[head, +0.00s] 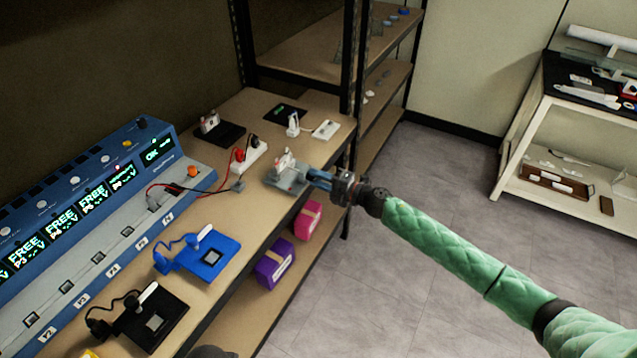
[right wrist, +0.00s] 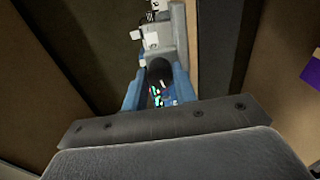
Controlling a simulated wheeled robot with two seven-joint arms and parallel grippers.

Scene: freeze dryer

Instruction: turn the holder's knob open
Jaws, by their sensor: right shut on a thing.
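The holder (head: 287,180) is a grey block with a white and red part on top, near the front edge of the bench. My right gripper (head: 316,179) reaches it from the right with blue fingers. In the right wrist view the fingers (right wrist: 157,88) lie on both sides of the dark round knob (right wrist: 160,70) and are shut on it. The pale holder body (right wrist: 158,38) extends beyond the knob. The knob is hidden by the fingers in the head view. My left gripper is not in view.
A blue instrument (head: 100,195) with lit displays stands at the left. A blue stand (head: 208,254) and black stand (head: 153,318) are nearer. A white power strip (head: 250,157) with red and black plugs lies behind the holder. Pink (head: 308,220) and purple (head: 274,265) boxes sit below.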

